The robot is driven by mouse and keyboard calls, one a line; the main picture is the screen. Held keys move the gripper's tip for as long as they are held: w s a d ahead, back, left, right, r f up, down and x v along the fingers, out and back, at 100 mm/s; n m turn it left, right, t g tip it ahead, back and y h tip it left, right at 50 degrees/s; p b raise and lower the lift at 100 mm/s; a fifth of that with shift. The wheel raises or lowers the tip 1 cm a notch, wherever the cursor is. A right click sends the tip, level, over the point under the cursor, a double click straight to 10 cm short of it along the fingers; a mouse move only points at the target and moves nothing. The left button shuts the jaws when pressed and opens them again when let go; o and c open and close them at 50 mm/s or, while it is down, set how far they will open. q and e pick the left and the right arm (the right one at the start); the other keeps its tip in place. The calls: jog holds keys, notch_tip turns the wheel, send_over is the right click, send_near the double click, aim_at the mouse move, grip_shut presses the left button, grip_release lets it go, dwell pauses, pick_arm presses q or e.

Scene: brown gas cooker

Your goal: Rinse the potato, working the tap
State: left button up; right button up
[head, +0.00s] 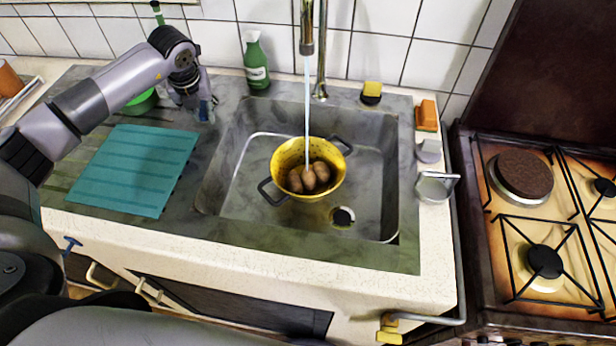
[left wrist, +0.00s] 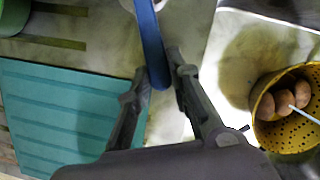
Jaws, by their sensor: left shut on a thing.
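Brown potatoes (head: 308,178) lie in a yellow colander (head: 337,172) with dark handles, inside the sink (head: 245,180). They also show at the right of the left wrist view, with the colander (left wrist: 262,92) around them. The tap (head: 306,38) hangs above, and a stream of water (head: 307,100) falls from it into the colander. My left gripper (head: 203,105) is beside the sink's left edge. In the left wrist view its fingers (left wrist: 158,85) are shut on a blue lever (left wrist: 150,40). The lever's far end is cut off by the frame. My right gripper is not in view.
A teal ribbed board (head: 135,165) lies left of the sink. A metal piece (head: 434,188) sits right of the sink. The gas cooker (head: 545,235) is farther right.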

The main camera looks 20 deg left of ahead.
pick_arm(q)
jog(key=shift+w+d+n, duration=0.1)
jog(key=shift+d+n, duration=0.1)
jog(key=shift+n, duration=0.1)
jog(key=shift+w+d+n+y, duration=0.3)
jog(key=shift+w+d+n, duration=0.4)
jog(key=shift+n, duration=0.3)
jog(key=shift+s+f, duration=0.1)
jog(key=shift+s, duration=0.1)
dwell(0.7)
jog(key=shift+s+a+m+b, duration=0.35)
jog(key=shift+a+m+b, duration=0.1)
jog(key=shift+m, duration=0.15)
jog(key=shift+s+a+m, duration=0.3)
jog(key=shift+a+m, duration=0.15)
jog(key=shift+m, duration=0.25)
